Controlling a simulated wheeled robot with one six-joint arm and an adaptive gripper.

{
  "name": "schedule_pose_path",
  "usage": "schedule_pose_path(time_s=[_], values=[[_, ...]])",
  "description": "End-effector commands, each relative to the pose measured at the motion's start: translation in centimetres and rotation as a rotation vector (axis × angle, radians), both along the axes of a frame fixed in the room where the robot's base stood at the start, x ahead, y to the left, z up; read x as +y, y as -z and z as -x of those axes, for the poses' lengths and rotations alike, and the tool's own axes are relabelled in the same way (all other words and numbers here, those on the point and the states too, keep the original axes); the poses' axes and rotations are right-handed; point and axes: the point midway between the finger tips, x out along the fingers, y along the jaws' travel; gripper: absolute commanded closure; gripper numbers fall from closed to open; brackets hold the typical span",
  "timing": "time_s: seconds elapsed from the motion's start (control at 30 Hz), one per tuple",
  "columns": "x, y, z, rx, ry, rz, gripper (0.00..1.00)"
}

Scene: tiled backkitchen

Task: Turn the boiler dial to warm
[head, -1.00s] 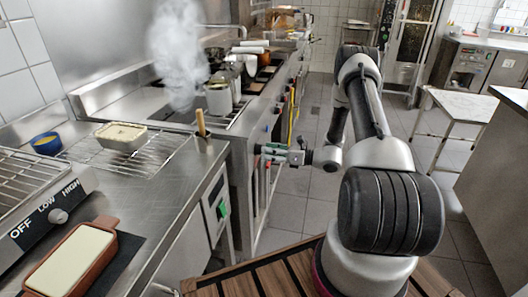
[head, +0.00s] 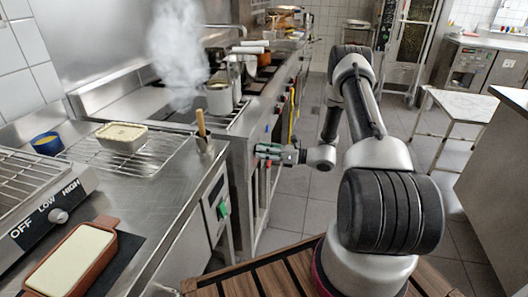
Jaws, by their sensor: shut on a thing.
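My gripper (head: 262,151) reaches left to the front face of the cooking range (head: 246,158), just right of the counter corner. Its fingers are shut on a small part at that front, which I take to be the boiler dial. The fingers hide the dial, so its pointer and any "warm" mark cannot be read. A steaming pot (head: 219,97) stands on the range top above and left of my gripper.
A warmer knob (head: 58,215) marked OFF, LOW, HIGH is at the left. A panel with a green switch (head: 222,209) faces the aisle below my gripper. A wire rack (head: 150,153) holds a filled tub (head: 122,137). The tiled floor (head: 295,205) is clear.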

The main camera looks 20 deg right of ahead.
Motion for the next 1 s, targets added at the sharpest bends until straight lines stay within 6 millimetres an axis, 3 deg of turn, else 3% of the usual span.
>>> schedule_pose_path(time_s=[0.37, 1.0], values=[[-0.06, 0.01, -0.03, -0.151, 0.001, 0.110, 0.87], [-0.14, 0.00, -0.09, -0.621, 0.001, 0.451, 0.87]])
